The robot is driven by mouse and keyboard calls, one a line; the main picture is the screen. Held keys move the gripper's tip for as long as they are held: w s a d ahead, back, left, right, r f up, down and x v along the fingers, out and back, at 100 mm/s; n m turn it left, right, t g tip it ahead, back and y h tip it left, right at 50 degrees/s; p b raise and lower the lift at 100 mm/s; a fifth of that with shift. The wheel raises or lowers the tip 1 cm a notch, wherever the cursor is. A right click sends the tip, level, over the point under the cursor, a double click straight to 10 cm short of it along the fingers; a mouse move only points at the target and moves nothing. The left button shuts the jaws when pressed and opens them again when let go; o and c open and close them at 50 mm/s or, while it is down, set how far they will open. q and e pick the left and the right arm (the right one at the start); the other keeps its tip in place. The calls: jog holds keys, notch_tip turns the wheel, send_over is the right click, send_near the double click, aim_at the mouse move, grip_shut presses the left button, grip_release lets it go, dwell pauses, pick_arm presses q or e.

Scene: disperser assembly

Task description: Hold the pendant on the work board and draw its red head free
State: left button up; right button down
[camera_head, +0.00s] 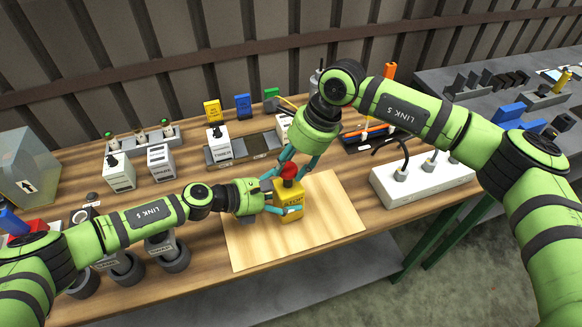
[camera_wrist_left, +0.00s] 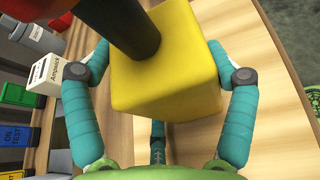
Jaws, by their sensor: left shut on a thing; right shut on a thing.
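The yellow pendant (camera_head: 290,207) stands upright on the pale work board (camera_head: 245,245), near its far left part. Its red head (camera_head: 289,172) sits above the yellow body, with a dark stem between them. My left gripper (camera_head: 284,203) is shut on the yellow body, with its teal fingers on two sides. In the left wrist view the yellow body (camera_wrist_left: 165,75) lies between those fingers, with a thick black stem (camera_wrist_left: 130,30) rising from it and red at the top left edge. My right gripper (camera_head: 290,166) reaches down from above and is shut on the red head, partly hiding it.
A white socket block (camera_head: 425,183) with plugs stands right of the board. A dark tray (camera_head: 245,150) with labelled boxes lies behind. White boxes (camera_head: 119,172) and grey round items (camera_head: 170,252) are at left. The front of the board is bare.

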pick_arm(q)
jog(key=shift+s+f, duration=0.1)
jog(key=shift+f, duration=0.1)
pick_arm(e)
jog(key=c, duration=0.7)
grip_release()
jog(key=shift+a+r, duration=0.2)
jog(key=shift+r, duration=0.1)
jog(key=shift+d+f, duration=0.1)
jog(key=v, duration=1.2)
pick_arm(q)
jog(key=o, duration=1.4)
jog(key=shift+o, duration=0.2)
